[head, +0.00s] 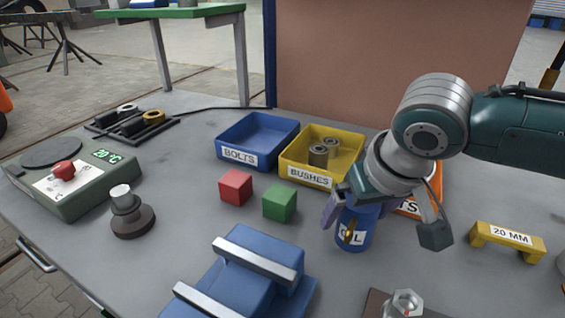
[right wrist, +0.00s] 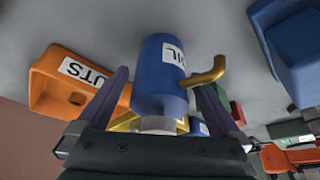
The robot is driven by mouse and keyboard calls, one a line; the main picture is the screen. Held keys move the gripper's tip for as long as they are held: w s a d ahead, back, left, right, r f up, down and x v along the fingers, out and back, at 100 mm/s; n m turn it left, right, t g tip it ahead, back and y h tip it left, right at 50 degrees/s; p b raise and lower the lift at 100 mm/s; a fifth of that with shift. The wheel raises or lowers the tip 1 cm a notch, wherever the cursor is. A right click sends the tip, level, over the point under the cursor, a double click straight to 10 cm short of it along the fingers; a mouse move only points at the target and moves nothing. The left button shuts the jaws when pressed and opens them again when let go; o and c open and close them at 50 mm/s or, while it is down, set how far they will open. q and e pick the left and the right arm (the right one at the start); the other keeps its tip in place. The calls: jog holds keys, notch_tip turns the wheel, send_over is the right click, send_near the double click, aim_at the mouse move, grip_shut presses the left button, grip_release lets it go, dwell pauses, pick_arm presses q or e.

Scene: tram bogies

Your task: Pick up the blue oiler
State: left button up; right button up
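The blue oiler (head: 356,229) stands on the grey table, with a white label and a brass spout. My right gripper (head: 385,222) is over it, open, with one finger on each side. In the right wrist view the oiler (right wrist: 160,75) is between the spread fingers (right wrist: 160,85), with a visible gap to the left finger. The right finger is close behind the spout; whether it touches cannot be told. The gripper hides the oiler's top in the head view. My left gripper is not in view.
An orange bin (right wrist: 52,85) is close beside the oiler. A yellow bushes bin (head: 311,177), blue bolts bin (head: 230,155), green block (head: 280,203), red block (head: 236,187) and blue vise (head: 245,280) are around it. A yellow 20 MM piece (head: 508,250) is at right.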

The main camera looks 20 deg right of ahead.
jog(key=c, duration=1.5)
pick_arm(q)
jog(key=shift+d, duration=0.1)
pick_arm(e)
jog(key=shift+o, duration=0.2)
jog(key=shift+r, duration=0.1)
